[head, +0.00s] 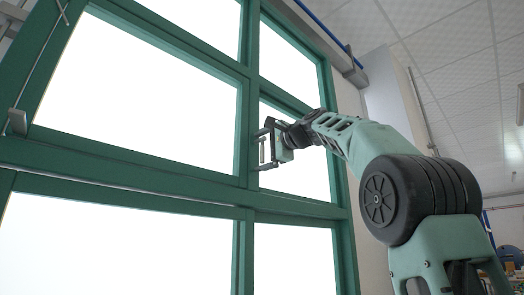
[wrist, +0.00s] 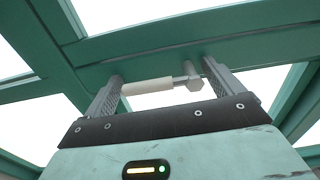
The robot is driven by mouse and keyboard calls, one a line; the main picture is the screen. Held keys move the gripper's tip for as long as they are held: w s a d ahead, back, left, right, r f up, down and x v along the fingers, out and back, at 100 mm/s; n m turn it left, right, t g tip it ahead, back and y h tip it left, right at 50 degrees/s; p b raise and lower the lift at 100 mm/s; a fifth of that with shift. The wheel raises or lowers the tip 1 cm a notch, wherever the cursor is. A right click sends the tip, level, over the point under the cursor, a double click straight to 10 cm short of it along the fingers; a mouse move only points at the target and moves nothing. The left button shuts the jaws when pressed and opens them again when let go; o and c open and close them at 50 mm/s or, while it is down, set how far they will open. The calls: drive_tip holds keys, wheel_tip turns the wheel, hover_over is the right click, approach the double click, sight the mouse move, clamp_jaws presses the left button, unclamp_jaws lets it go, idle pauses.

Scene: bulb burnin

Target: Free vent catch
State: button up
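The vent catch shows in the wrist view as a short cream-coloured handle (wrist: 148,87) with a grey metal end piece (wrist: 192,82), lying across the gap in front of the green frame. My gripper (wrist: 162,86) is open, with its ribbed grey fingers wide apart, one near each end of the catch. I cannot tell whether either finger touches it. In the head view my gripper (head: 264,149) is at the middle upright of the green window frame (head: 245,120), and a small pale upright bar (head: 262,152) shows between its fingers. The catch's mounting is partly hidden.
The green frame has several bright panes around my gripper. A grey metal fitting (head: 18,121) with a thin rod sits on the frame at the far left. A blue pipe (head: 322,27) and grey box run along the upper wall. The room to the right looks open.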

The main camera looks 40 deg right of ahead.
drive_tip(key=shift+s, duration=0.1)
drive_tip(key=s+b, duration=0.4)
drive_tip(key=s, duration=1.3)
drive_tip(key=shift+d+b, duration=0.3)
drive_tip(key=shift+b, duration=0.05)
drive_tip(key=shift+s, duration=0.1)
